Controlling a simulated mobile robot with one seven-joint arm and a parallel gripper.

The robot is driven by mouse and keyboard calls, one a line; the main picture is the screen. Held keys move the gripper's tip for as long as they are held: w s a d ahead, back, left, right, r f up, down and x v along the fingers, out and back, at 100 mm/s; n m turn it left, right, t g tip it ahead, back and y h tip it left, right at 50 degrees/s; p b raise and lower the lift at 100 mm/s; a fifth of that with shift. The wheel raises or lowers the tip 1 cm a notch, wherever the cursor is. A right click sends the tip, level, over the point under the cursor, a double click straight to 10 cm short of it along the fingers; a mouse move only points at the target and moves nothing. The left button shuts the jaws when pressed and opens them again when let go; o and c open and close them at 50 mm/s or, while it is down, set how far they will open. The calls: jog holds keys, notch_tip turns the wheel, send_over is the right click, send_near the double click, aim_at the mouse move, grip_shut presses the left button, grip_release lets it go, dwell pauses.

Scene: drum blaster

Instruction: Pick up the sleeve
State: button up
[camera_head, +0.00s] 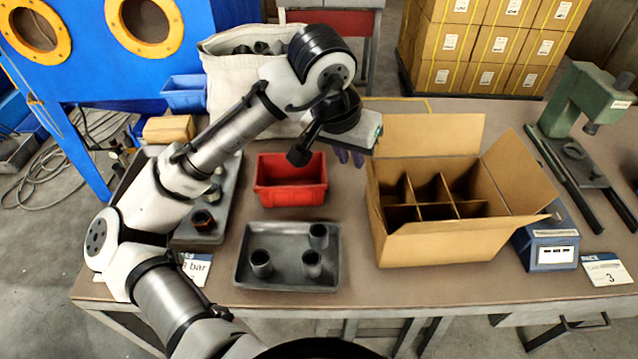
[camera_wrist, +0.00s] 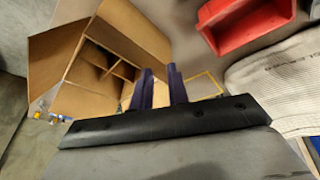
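Three dark grey sleeves, at the left (camera_head: 261,264), front right (camera_head: 312,265) and back right (camera_head: 319,237), stand upright on a dark grey tray (camera_head: 285,284) near the table's front edge. My gripper (camera_head: 350,158) hangs behind them, between the red bin and the carton, with its purple fingers partly hidden by the wrist. In the wrist view my gripper (camera_wrist: 160,88) shows a gap between its fingers with nothing held in it. No sleeve shows in the wrist view.
A red bin (camera_head: 291,196) stands behind the tray. An open carton (camera_head: 440,246) with dividers stands to its right. A longer tray (camera_head: 222,215) with parts lies to the left. A cloth sack (camera_head: 222,75) stands at the back. A green press (camera_head: 585,105) stands at the right.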

aim_at(326, 233)
jog(key=s+a+f+g+y+b, duration=0.1)
jog(key=f, duration=0.6)
jog(key=a+f+g+y+b, duration=0.1)
jog(key=f, duration=0.5)
jog(key=s+a+f+g+b, duration=0.1)
jog(key=f, duration=0.6)
jog(key=shift+s+a+f+y+b, duration=0.3)
jog(key=shift+a+y+b, duration=0.05)
jog(key=shift+a+y, duration=0.05)
grip_shut()
